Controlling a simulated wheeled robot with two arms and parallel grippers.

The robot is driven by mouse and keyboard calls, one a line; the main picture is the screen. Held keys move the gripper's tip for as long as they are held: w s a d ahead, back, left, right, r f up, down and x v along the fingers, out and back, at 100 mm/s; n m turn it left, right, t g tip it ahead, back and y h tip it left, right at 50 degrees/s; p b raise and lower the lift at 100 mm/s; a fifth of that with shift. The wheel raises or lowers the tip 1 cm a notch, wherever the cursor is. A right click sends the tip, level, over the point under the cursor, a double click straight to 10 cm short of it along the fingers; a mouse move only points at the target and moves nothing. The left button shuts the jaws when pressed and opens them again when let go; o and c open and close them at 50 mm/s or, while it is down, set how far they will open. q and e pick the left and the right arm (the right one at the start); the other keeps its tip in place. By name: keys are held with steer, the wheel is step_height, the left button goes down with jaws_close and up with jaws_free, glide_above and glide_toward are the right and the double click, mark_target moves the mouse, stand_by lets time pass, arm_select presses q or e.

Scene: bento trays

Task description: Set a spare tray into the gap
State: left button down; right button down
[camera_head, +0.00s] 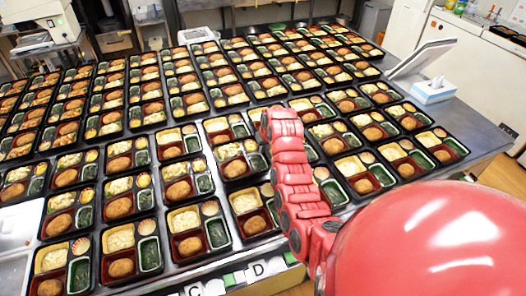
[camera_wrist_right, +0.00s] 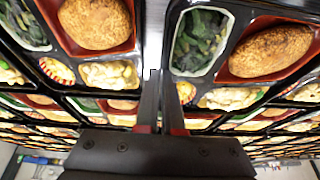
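Filled black bento trays stand in close rows over the table, one of them (camera_head: 118,234) near the front edge. I cannot tell which tray is the spare, and no empty gap shows clearly; my right arm hides part of the rows. My right gripper (camera_wrist_right: 160,76) points down between two trays in the right wrist view, with its two dark fingers close together. A tray with greens and a brown croquette (camera_wrist_right: 215,75) lies at the right of the fingers, another (camera_wrist_right: 133,55) at the left. Whether a tray wall is between the fingers is unclear. My left gripper is out of view.
The grey table (camera_head: 479,135) has bare room along its right side. A tissue box (camera_head: 433,91) and a pale tilted panel (camera_head: 424,58) stand at the back right. Letter labels (camera_head: 254,270) line the front edge. A white machine (camera_head: 38,22) stands at the back left.

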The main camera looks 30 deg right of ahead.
mark_target(264, 155)
step_height(264, 155, down, 2)
steer(key=shift+f+p, duration=0.25)
steer(key=shift+p, duration=0.15)
steer(key=shift+f+b, duration=0.25)
steer(key=shift+b, duration=0.05)
steer(key=c, duration=1.3)
jaws_free()
steer(key=shift+r, duration=0.1)
